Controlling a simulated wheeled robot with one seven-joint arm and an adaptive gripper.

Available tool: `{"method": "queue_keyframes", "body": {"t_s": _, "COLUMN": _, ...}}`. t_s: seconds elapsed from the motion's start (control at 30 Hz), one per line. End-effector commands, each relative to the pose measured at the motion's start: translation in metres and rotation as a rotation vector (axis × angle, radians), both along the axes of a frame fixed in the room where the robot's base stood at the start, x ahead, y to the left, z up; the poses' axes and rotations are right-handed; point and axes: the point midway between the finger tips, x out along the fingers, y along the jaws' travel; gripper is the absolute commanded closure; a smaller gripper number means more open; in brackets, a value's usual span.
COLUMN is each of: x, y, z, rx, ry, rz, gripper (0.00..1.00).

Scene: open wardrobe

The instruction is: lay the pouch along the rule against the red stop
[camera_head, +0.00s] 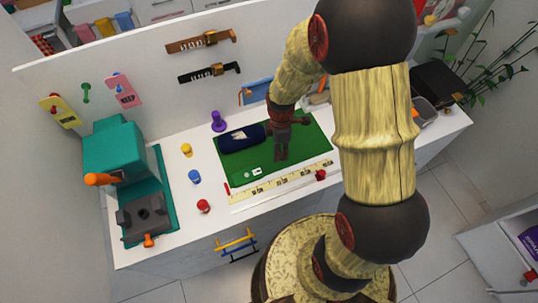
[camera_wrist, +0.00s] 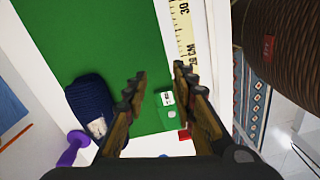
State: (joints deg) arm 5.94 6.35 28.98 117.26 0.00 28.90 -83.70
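The navy pouch (camera_head: 243,137) lies on the left back part of the green mat (camera_head: 225,172), clear of the rule. In the wrist view the pouch (camera_wrist: 88,98) is left of my fingers. The pale yellow rule (camera_head: 270,186) runs along the mat's front edge and shows in the wrist view (camera_wrist: 184,30). A small red piece that looks like the stop (camera_head: 227,188) stands at its left end; it shows partly in the wrist view (camera_wrist: 184,134). My gripper (camera_head: 281,154) is over the mat, right of the pouch. Its fingers (camera_wrist: 158,80) are apart with nothing between them.
A purple peg (camera_head: 218,121) stands behind the pouch. Yellow, blue and red pegs (camera_head: 203,206) stand left of the mat. A teal machine (camera_head: 113,150) is at the far left. A red block (camera_head: 321,175) sits near the rule's right part.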

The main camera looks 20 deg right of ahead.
Motion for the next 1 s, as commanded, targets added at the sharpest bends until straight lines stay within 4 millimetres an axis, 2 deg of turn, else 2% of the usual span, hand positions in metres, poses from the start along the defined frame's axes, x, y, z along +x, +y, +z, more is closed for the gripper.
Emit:
{"method": "queue_keyframes", "body": {"t_s": 0.13, "x": 0.006, "y": -0.001, "z": 0.000, "rx": 0.000, "ry": -0.025, "rz": 0.161, "gripper": 0.83}}
{"method": "queue_keyframes", "body": {"t_s": 0.37, "x": 0.006, "y": -0.001, "z": -0.010, "rx": 0.001, "ry": -0.024, "rz": 0.217, "gripper": 0.97}}
{"method": "queue_keyframes", "body": {"t_s": 0.43, "x": 0.005, "y": 0.000, "z": -0.020, "rx": 0.001, "ry": -0.023, "rz": 0.216, "gripper": 1.00}}
{"method": "queue_keyframes", "body": {"t_s": 0.87, "x": 0.005, "y": 0.000, "z": -0.102, "rx": 0.001, "ry": -0.021, "rz": 0.214, "gripper": 1.00}}
{"method": "queue_keyframes", "body": {"t_s": 1.0, "x": 0.006, "y": 0.021, "z": -0.100, "rx": 0.001, "ry": -0.026, "rz": 0.218, "gripper": 1.00}}
